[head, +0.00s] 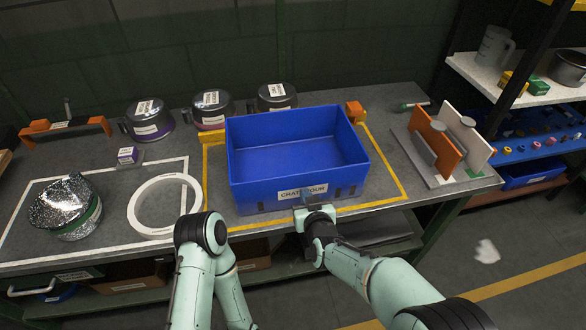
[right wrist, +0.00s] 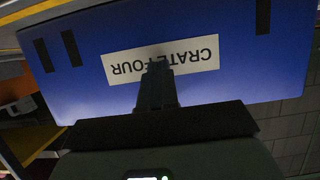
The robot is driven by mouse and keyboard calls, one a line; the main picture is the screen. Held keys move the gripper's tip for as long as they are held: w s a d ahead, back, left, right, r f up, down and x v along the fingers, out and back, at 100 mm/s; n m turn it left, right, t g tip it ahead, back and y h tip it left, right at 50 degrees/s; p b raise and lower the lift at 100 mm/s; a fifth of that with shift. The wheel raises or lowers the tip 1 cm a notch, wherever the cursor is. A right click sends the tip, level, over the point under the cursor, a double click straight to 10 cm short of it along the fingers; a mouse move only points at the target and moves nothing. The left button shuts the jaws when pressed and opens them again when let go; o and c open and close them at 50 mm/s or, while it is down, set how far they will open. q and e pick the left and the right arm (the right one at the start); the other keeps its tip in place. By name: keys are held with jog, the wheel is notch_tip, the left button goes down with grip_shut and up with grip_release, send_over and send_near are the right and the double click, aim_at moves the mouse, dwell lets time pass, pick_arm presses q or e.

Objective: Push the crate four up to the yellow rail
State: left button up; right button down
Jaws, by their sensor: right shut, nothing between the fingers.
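The blue crate four (head: 250,190) stands upright on the workbench, inside a yellow outline (head: 392,176), with its labelled front wall towards me. My right gripper (head: 306,196) is shut and empty, with its fingertips at the label on that front wall. In the right wrist view the closed fingers (right wrist: 157,85) overlap the middle of the upside-down label on the crate (right wrist: 225,85); they look to be touching the wall or very close to it. My left gripper is not in view; only part of that arm shows.
Several dark pots (head: 150,122) stand behind and left of the crate. A white ring (head: 135,222) and a shiny silver item (head: 65,203) lie at left. An orange block (head: 355,110) is at the crate's back right corner. An orange-and-white stand (head: 440,145) is at right.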

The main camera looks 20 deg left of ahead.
aim_at(303, 186)
jog(key=shift+w+a+p, duration=0.1)
jog(key=shift+w+a, duration=0.45)
jog(key=shift+w, duration=0.25)
jog(key=shift+w+a+p, duration=0.15)
jog(key=shift+w+a, duration=0.35)
jog(key=shift+w, duration=0.25)
jog(key=shift+w+a+p, duration=0.1)
jog(key=shift+w+a, duration=0.45)
jog(key=shift+w, duration=0.25)
jog(key=shift+s+d+b, duration=0.4)
jog(key=shift+s+d, duration=0.1)
jog(key=shift+s, duration=0.2)
jog(key=shift+s+d+b, duration=0.35)
jog(key=shift+s+d, duration=0.1)
jog(key=shift+s, duration=0.25)
jog(key=shift+s+d+b, duration=0.25)
jog(key=shift+s+d, duration=0.3)
jog(key=shift+s, duration=0.25)
jog(key=shift+s+d+b, duration=0.2)
jog(key=shift+s+d, duration=0.3)
jog(key=shift+s, duration=0.25)
